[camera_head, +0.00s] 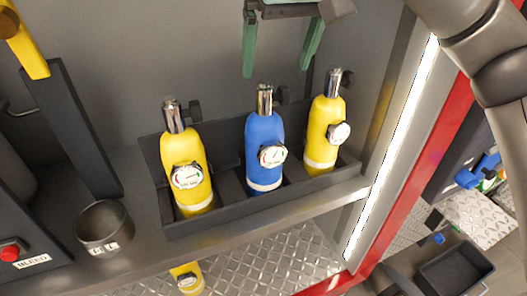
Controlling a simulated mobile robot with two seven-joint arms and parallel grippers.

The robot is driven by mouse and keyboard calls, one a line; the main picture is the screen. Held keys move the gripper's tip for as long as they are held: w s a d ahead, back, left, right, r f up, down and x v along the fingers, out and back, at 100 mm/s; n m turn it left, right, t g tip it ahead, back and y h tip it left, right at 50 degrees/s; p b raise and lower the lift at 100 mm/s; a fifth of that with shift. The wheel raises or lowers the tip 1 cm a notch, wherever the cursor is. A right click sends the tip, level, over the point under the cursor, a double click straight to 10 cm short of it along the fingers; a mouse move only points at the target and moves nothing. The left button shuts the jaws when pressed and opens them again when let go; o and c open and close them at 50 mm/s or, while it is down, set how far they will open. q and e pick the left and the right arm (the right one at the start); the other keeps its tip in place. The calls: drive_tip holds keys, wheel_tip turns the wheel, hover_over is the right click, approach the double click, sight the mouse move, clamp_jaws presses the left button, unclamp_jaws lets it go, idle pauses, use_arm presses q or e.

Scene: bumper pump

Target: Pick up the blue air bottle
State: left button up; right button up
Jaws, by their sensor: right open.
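The blue air bottle (263,145) stands upright in the middle of a dark rack (215,221) on a grey shelf. It has a chrome neck with a dark knob, a round white gauge on its front and a white band low down. A yellow bottle (183,155) stands to its left and another yellow bottle (322,125) to its right. My right gripper (276,72) is open and empty, with its green fingers spread, above and behind the blue bottle's neck in the picture. I see no contact with it. My left gripper is not in view.
A dark round cup (104,228) is on the shelf left of the rack. A dark box with a red button (10,252) is at the far left, below a yellow bar (27,45). A lit frame post (395,135) bounds the right side. A black bin (455,272) stands lower right.

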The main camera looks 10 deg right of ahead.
sight(272, 88)
drive_tip(key=x, duration=0.7)
drive_tip(key=shift+s, duration=0.2)
clamp_jaws()
drive_tip(key=shift+r, duration=0.15)
idle(0.6)
